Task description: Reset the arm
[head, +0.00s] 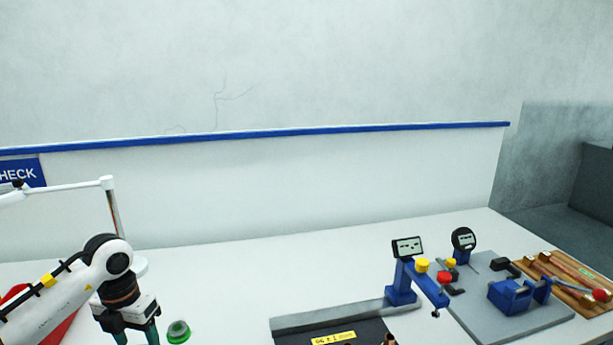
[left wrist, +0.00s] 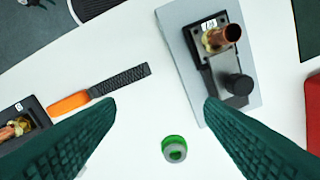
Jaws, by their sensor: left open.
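My left arm comes in from the left in the head view, and its gripper (head: 138,338) points down over the white table (head: 225,275), its tips cut off by the lower edge. In the left wrist view the two dark green fingers of my left gripper (left wrist: 160,99) stand wide apart with nothing between them. A small round green and grey piece (head: 178,332) lies on the table just right of the gripper; it also shows in the left wrist view (left wrist: 175,149). My right gripper is in neither view.
A blue stand with a display (head: 408,248) and a grey plate with a blue vise (head: 510,297) are at the right. The left wrist view shows an orange-and-black handled tool (left wrist: 100,90) and a grey plate holding a copper fitting (left wrist: 222,38).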

